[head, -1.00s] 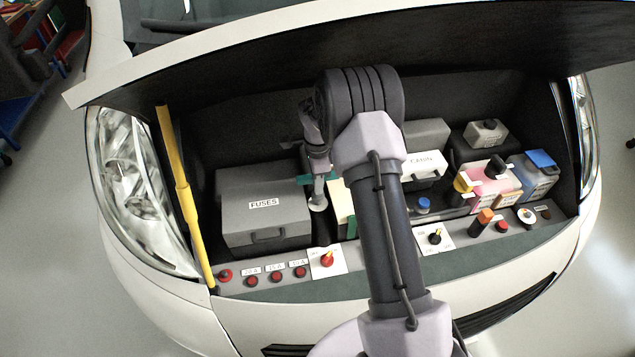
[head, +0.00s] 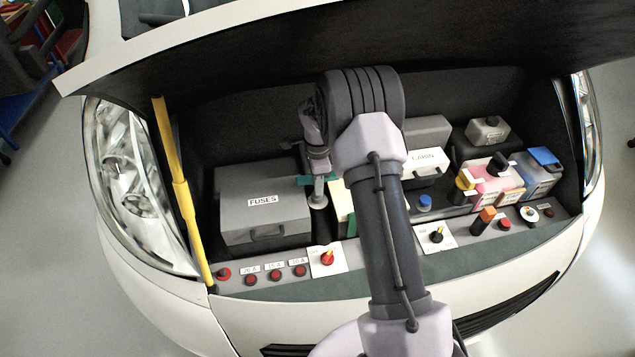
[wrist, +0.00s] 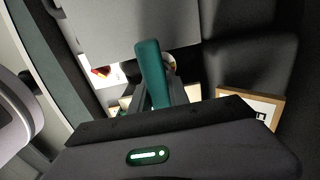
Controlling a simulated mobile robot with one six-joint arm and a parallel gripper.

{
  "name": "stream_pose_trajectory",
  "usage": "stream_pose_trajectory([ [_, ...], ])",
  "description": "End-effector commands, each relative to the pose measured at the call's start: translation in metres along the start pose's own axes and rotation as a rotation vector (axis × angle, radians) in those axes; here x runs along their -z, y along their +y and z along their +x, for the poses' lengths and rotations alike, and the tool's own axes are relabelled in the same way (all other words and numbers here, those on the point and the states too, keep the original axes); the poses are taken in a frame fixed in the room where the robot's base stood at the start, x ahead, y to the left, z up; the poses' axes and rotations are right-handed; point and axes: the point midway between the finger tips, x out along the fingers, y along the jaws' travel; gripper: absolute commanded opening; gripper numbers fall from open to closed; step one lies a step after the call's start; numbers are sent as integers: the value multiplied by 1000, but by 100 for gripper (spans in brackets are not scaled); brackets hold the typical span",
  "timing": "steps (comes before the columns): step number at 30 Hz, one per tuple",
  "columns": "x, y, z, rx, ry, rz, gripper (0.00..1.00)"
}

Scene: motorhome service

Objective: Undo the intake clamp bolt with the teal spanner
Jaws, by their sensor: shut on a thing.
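The teal spanner (wrist: 151,75) is in my gripper, its handle standing out from between the fingers in the wrist view. In the head view a short piece of the teal spanner (head: 305,181) shows beside my wrist, right of the fuse box. My gripper (head: 318,190) points down into the engine bay there and is shut on the spanner. A pale round fitting lies just under it. The intake clamp bolt cannot be made out; my arm and gripper hide that area, so I cannot tell whether the spanner is on it.
The grey fuse box (head: 262,212) stands close left of my gripper. A yellow prop (head: 181,185) stands at the left under the raised bonnet (head: 300,50). The cabin filter box (head: 426,163) and pink and blue reservoirs (head: 540,172) are at the right. Red knobs line the front ledge.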

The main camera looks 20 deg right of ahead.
Motion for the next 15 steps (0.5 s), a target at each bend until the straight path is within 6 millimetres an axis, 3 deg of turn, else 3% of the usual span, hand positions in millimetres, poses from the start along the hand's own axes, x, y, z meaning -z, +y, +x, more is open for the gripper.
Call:
stream_pose_trajectory([
  [15,0,0,8,1,0,-42,0],
])
